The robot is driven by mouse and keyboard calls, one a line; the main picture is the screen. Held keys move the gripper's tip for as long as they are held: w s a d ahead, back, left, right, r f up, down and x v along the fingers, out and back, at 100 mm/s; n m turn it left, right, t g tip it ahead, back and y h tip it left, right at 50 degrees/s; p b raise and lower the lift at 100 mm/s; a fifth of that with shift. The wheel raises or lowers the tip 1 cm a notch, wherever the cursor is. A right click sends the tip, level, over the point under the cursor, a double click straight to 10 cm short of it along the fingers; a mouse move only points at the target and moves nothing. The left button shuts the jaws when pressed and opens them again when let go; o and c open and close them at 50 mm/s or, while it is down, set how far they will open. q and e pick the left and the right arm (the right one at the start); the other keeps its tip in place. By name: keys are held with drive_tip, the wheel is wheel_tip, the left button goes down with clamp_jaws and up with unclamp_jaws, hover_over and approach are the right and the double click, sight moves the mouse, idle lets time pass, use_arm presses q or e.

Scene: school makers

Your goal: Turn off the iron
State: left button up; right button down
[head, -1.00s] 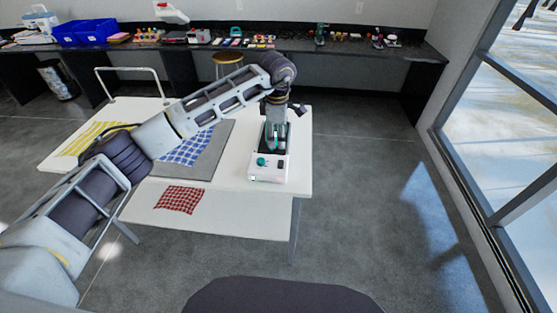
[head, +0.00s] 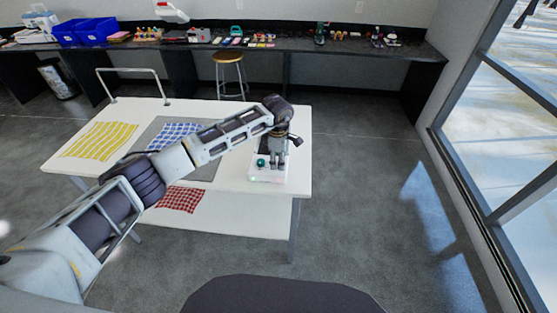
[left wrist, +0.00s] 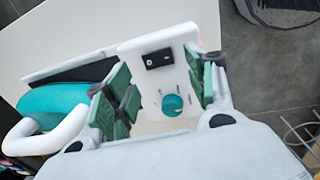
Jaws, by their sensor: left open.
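The ironing station (head: 268,177) is a white box at the right end of the white table, with a teal knob (head: 261,162) on top. In the left wrist view the station (left wrist: 180,45) shows a black rocker switch (left wrist: 158,58) and the knob (left wrist: 172,105). The teal and white iron (left wrist: 48,103) lies beside them at the left; the arm mostly hides it in the head view. My left gripper (head: 278,165) is open above the station, its green-padded fingers (left wrist: 157,85) on either side of the switch and knob area. I cannot tell whether it touches. My right gripper is out of view.
A stool (head: 228,60) stands behind. The floor to the right is clear.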

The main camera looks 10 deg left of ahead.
use_arm(q)
drive_tip(key=shift+w+f, duration=0.1)
drive_tip(key=shift+f, duration=1)
drive_tip(key=c, duration=1)
drive_tip(key=shift+w+g+b, duration=0.2)
drive_tip(key=shift+g+b, duration=0.2)
drive_tip(key=shift+b, duration=0.2)
drive_tip(key=shift+g+b, duration=0.3)
drive_tip(key=o, duration=1)
drive_tip(key=shift+r, duration=0.1)
